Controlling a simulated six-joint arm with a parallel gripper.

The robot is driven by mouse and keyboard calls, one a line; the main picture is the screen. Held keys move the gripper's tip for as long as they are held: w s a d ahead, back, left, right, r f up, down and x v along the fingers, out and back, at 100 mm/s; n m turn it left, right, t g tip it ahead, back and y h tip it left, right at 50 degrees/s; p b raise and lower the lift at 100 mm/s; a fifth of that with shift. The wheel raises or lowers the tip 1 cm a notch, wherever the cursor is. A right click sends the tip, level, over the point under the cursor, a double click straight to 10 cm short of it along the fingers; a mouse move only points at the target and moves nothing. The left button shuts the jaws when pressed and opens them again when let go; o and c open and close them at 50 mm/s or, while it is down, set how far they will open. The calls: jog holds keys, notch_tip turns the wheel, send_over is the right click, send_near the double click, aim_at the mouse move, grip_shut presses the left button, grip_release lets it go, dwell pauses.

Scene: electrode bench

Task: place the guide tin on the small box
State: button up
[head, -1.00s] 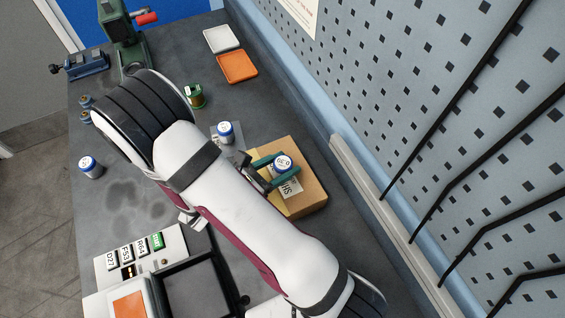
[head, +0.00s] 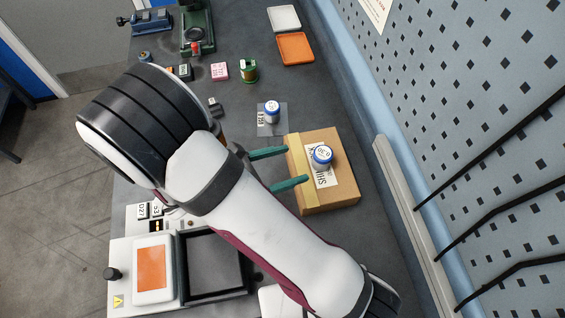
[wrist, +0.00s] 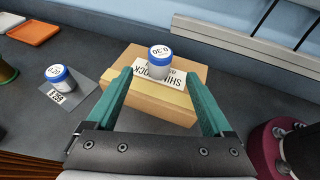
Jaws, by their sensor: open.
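The small box (head: 342,195) is brown cardboard with a tape strip and a white printed label. A white tin with a blue rim (head: 322,157) stands upright on the box; it also shows in the wrist view (wrist: 159,66). I take it as the guide tin, though its lid text is hard to read. My gripper (head: 297,166) is open and empty. Its green fingers point toward the tin but stop short of it, at the near edge of the box. In the wrist view the tin stands beyond the fingertips (wrist: 160,75), with a gap between.
A similar tin (head: 271,112) stands on a grey marked plate left of the box. A green-and-gold spool (head: 248,71), a pink block (head: 219,71) and orange (head: 295,49) and white (head: 284,18) trays lie further back. A pegboard wall (head: 460,110) rises at right.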

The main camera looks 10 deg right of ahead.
jog(key=s+d+r+m+g+y, duration=0.35)
jog(key=s+r+m+g, duration=0.3)
jog(key=m, duration=0.35)
jog(key=s+a+r+m+t+y, duration=0.1)
jog(key=s+m+y, duration=0.3)
jog(key=m, duration=0.4)
jog(key=s+a+r+m+t+y, duration=0.1)
jog(key=s+a+r+m+y, duration=0.1)
jog(key=m+y, duration=0.5)
jog(key=s+a+m, duration=0.1)
jog(key=s+m, duration=0.1)
jog(key=shift+s+a+r, duration=0.3)
jog(key=shift+r, duration=0.1)
